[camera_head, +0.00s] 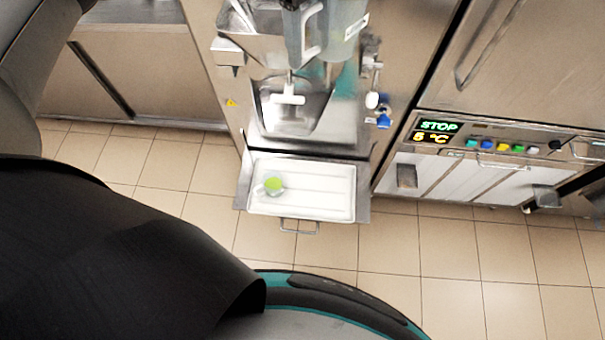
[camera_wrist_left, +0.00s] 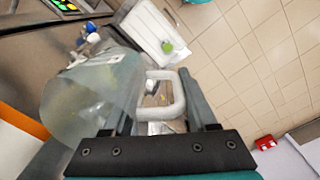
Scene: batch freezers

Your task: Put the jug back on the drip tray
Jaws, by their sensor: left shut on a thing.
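A translucent grey jug (camera_head: 338,32) with a white label is up at the top of the head view, in front of the machine and above the tray. In the left wrist view the jug (camera_wrist_left: 88,98) shows large at left, with its pale handle (camera_wrist_left: 178,98) between my fingers. My left gripper (camera_head: 300,22) is shut on the handle; it also shows in the left wrist view (camera_wrist_left: 162,108). The white drip tray (camera_head: 318,190) sits low at the machine's front, and in the left wrist view (camera_wrist_left: 143,30) it is beyond the jug. My right gripper is not in view.
A small cup with green contents (camera_head: 273,186) stands on the tray's left part. The steel machine (camera_head: 270,110) has a hopper and spout above the tray. At right is a control panel (camera_head: 500,140) with a lit display. Tiled floor (camera_head: 400,250) lies in front.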

